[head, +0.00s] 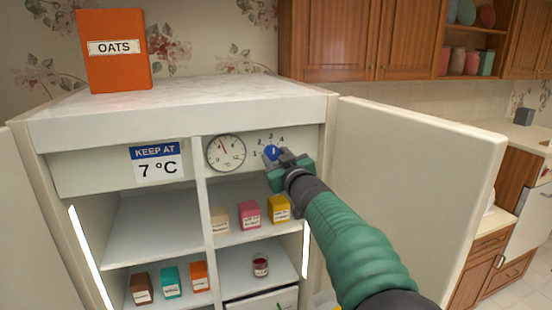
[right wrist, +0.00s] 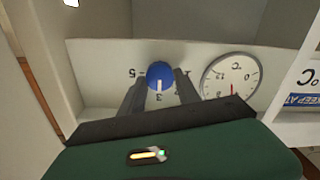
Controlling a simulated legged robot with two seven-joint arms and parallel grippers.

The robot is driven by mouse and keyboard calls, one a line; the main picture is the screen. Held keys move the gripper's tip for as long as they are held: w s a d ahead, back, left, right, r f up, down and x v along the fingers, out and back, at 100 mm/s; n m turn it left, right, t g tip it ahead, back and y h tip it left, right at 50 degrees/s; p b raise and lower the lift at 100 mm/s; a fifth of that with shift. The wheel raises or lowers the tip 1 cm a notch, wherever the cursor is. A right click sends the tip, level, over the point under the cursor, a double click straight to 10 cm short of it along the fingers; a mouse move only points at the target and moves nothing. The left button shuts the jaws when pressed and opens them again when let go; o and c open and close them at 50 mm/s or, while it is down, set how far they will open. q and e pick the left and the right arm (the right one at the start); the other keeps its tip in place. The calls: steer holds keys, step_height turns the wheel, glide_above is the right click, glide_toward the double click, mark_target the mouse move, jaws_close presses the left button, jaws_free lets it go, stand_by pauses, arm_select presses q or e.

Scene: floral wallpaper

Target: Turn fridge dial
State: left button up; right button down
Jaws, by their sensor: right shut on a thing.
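The blue dial (head: 271,152) is on the fridge's upper inner panel, to the right of the round thermometer gauge (head: 226,153). Small numbers ring the dial. My right gripper (head: 283,160) is at the dial and shut on it. In the right wrist view the dial (right wrist: 160,75) sits between the two dark fingers, and the gauge (right wrist: 231,77) is to the right. A sign (head: 158,163) on the panel reads "KEEP AT 7 °C". The gauge has a red needle; its exact reading is too small to tell. My left gripper is not in view.
The fridge door (head: 415,190) stands open at the right, beside my right arm. Small labelled boxes (head: 249,214) and a jar (head: 261,265) stand on the shelves below. An orange oats box (head: 114,50) is on top of the fridge.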

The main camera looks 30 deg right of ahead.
steer(key=shift+f+n, duration=0.15)
steer(key=shift+n, duration=0.35)
steer(key=n+b, duration=0.1)
steer(key=n, duration=0.1)
steer(key=shift+f+n+b, duration=0.1)
steer(key=shift+n+b, duration=1.2)
steer(key=shift+n, duration=1.6)
steer(key=c, duration=1.1)
jaws_free()
steer(key=shift+o, duration=1.1)
steer(key=shift+w, duration=0.1)
